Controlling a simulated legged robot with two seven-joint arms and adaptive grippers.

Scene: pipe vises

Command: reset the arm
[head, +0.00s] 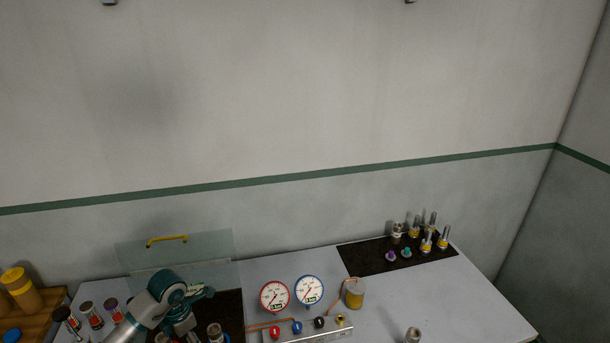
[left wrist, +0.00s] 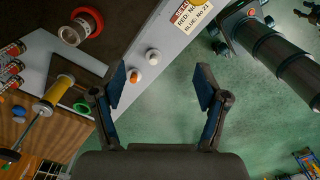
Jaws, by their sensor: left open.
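My left arm comes in at the lower left of the head view, over the left part of the table. Its gripper is hard to make out there. In the left wrist view my left gripper (left wrist: 160,86) is open, its two dark fingers wide apart with nothing between them. The gripper hangs past the table's edge, with the green floor behind and below the fingers. A white cap and an orange-and-white cap (left wrist: 135,76) lie on the table near the left finger, apart from it. My right gripper is in neither view.
A red gauge (head: 275,296) and a blue gauge (head: 309,290) stand on a manifold at the table's front. A yellow-filled jar (head: 354,293) stands beside them. A clear panel with a yellow handle (head: 167,240) stands behind my arm. Several fittings stand on the dark mat (head: 365,262) at right.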

